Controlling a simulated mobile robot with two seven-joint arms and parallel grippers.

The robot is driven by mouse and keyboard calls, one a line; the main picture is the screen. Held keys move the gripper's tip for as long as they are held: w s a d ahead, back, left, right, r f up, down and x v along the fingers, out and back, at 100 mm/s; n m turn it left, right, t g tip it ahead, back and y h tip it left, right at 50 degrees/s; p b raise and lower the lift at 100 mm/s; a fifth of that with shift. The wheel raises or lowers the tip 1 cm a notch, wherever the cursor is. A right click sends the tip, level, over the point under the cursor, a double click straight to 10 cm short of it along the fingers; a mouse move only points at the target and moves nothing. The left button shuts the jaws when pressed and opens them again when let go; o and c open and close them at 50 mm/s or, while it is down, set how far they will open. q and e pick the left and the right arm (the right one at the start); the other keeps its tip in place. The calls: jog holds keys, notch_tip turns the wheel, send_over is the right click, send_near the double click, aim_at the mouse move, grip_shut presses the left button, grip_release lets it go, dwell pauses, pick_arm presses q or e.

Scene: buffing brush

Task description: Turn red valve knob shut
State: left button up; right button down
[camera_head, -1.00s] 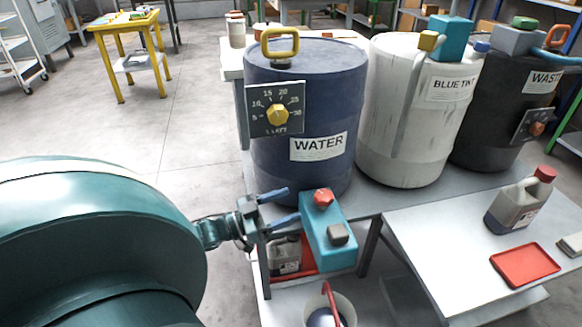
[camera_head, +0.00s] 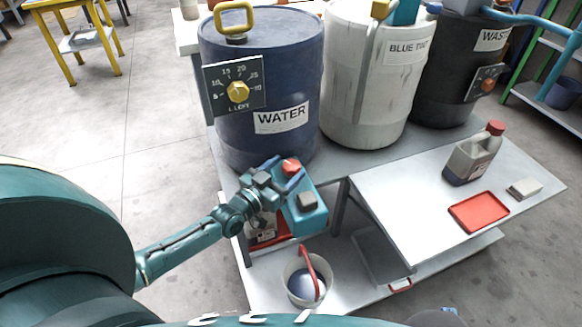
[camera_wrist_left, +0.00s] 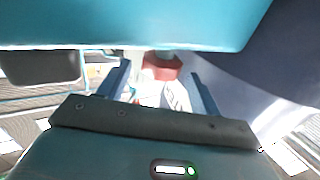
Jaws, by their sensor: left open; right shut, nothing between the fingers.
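A red valve knob (camera_head: 291,166) sits on top of a teal valve box (camera_head: 313,220), below the WATER drum's front. A grey knob (camera_head: 307,200) is beside it on the same box. My left gripper (camera_head: 287,172) is open, its blue fingers on either side of the red knob. In the left wrist view the red knob (camera_wrist_left: 162,68) shows between the two spread fingers (camera_wrist_left: 160,88), with gaps visible on both sides. The teal box (camera_wrist_left: 130,22) fills the top of that view. My right gripper is not in view.
The blue WATER drum (camera_head: 258,135) with a yellow dial (camera_head: 238,91) stands close behind the box. White and black drums stand to its right. A bucket (camera_head: 304,284) with a red handle is below. A bench (camera_head: 420,225) holds a jug (camera_head: 474,157) and a red tray (camera_head: 479,212).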

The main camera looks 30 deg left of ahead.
pick_arm(q)
jog(key=shift+x, duration=1.45)
